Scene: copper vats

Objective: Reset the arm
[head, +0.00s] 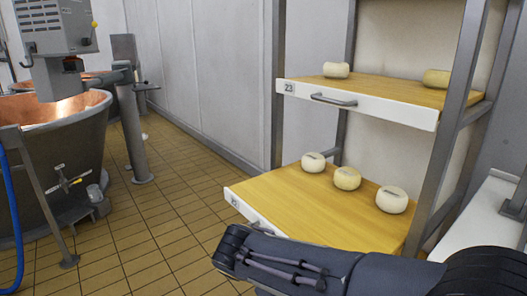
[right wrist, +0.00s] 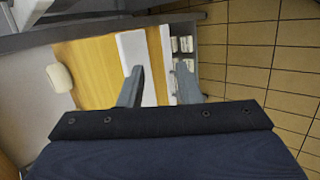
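My right arm (head: 330,268) reaches in from the lower right of the head view, in front of the lower shelf board. Its fingers cannot be made out there. In the right wrist view my right gripper (right wrist: 159,87) has its two fingers apart, with nothing clearly held between them. A wooden board (right wrist: 95,75) with a white front edge (right wrist: 135,50) lies beyond the fingers. A pale cheese (right wrist: 60,77) sits on that board to the left. My left gripper is in neither view.
A rack holds an upper drawer board (head: 395,90) marked 23, with two cheeses, and a lower board (head: 285,195) with three cheeses. A copper vat (head: 60,145) stands at left with a blue hose (head: 10,210). Tiled floor (head: 165,220) between them is clear. A white surface (head: 480,220) is at right.

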